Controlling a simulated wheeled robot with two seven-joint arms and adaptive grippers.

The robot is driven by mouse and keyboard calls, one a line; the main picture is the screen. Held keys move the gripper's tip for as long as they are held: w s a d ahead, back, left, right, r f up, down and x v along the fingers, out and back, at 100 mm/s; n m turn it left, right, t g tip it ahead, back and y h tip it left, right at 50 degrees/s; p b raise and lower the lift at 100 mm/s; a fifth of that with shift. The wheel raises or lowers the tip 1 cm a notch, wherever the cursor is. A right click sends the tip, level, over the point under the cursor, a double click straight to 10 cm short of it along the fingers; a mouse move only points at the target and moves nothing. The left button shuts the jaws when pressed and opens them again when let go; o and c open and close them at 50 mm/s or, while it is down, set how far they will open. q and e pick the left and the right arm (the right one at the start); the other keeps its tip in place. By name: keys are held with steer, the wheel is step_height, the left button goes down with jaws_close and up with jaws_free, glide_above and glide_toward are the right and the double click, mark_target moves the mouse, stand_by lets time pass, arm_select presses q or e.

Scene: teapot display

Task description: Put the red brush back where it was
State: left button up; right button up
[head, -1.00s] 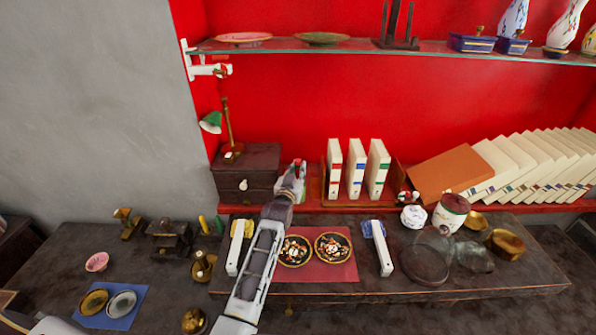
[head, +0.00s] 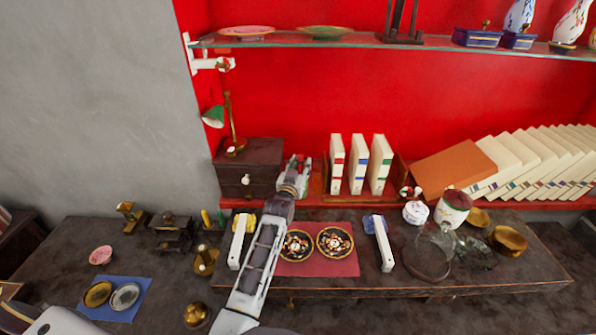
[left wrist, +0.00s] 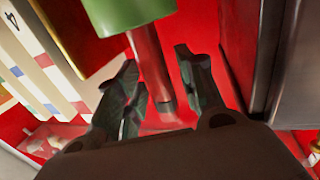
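My left gripper (head: 296,160) is in front of the red back wall, between the dark drawer box and the upright books. Its two fingers stand apart, and they also show in the left wrist view (left wrist: 158,62). In that view a red-brown shaft (left wrist: 149,62) with a green end (left wrist: 128,12) lies between the fingers; it looks like the red brush. Gaps show beside the shaft, and I see no firm grip on it. The brush cannot be made out clearly in the head view. My right gripper is not in view.
The drawer box (head: 250,168) with a green lamp (head: 213,117) stands left of the gripper. Upright books (head: 357,165) stand to the right. Below are a red mat (head: 318,268) with two dark plates, and two white rests (head: 384,250). A glass shelf (head: 345,45) runs above.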

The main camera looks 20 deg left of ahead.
arm_select(q)
steer(key=shift+r, duration=0.15)
steer(key=shift+s, duration=2.75)
steer(key=s, duration=0.6)
steer(key=shift+s+d+b, duration=0.15)
steer(key=shift+s+b, duration=0.1)
steer(key=shift+b, duration=0.05)
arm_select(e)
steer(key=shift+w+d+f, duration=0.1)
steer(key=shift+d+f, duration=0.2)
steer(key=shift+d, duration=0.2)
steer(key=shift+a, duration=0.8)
